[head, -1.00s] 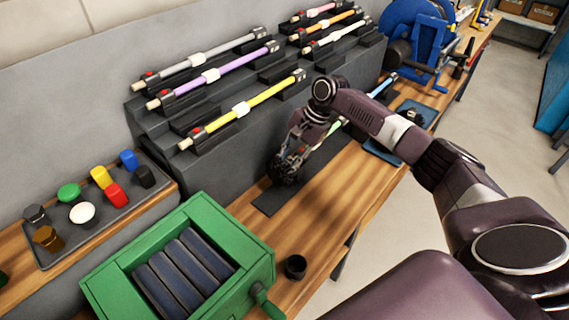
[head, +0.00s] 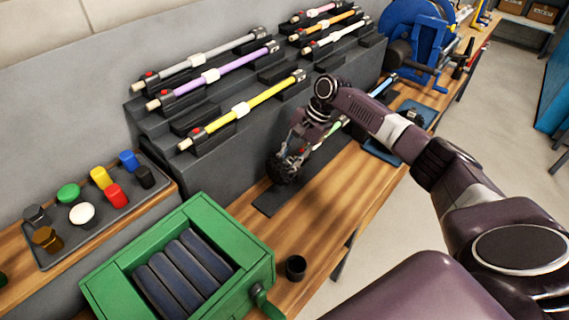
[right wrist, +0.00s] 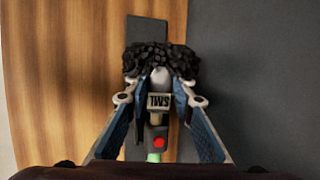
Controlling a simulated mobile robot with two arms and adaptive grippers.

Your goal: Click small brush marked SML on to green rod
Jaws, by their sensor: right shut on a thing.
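The small brush (right wrist: 160,62) has a round black bristle head and a light core. Its collar carries a label (right wrist: 159,101) that reads upside down as SML. My right gripper (right wrist: 160,98) is shut on the brush collar, with one finger on each side. The green rod (right wrist: 153,157) lies right behind the collar, in line with it, its dark end fitting bearing a red button (right wrist: 159,142). Collar and fitting appear to meet; I cannot tell whether they are locked. In the head view the brush (head: 283,170) is low over a dark mat, and my arm hides most of the rod (head: 337,126).
Yellow (head: 262,97), purple (head: 235,67) and other rods lie on a stepped dark rack behind. A green box with dark rollers (head: 103,283) stands front left, beside a small black cup (head: 295,267). A tray of coloured caps (head: 98,225) is at left.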

